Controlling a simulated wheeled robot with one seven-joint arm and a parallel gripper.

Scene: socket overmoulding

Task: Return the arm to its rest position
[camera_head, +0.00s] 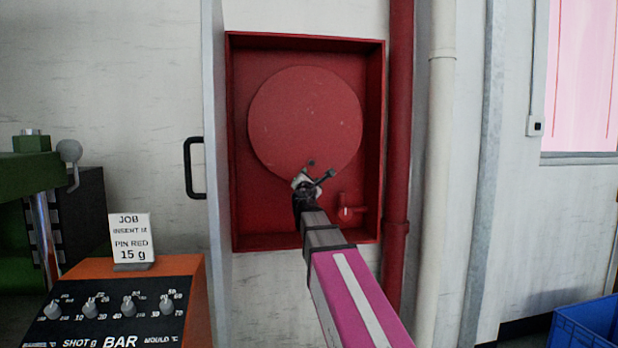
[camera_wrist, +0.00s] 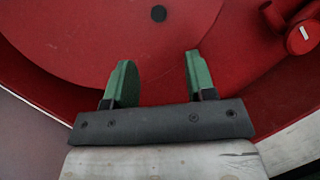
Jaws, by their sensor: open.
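My gripper (camera_head: 321,174) is at the end of my magenta and grey arm, which reaches up into the red wall cabinet (camera_head: 376,140). It is in front of the lower part of a round red disc (camera_head: 305,115) inside the cabinet. In the wrist view my gripper (camera_wrist: 158,78) shows two green fingers set apart with nothing between them. The red disc fills much of the space beyond the fingers. Whether the fingertips touch the disc cannot be told.
A small red valve (camera_head: 349,211) sits low right in the cabinet, also in the wrist view (camera_wrist: 298,32). The cabinet's door with a black handle (camera_head: 194,168) stands at left. Red pipe (camera_head: 398,130) runs at right. An orange control box (camera_head: 195,300) is lower left, a blue crate (camera_head: 585,328) lower right.

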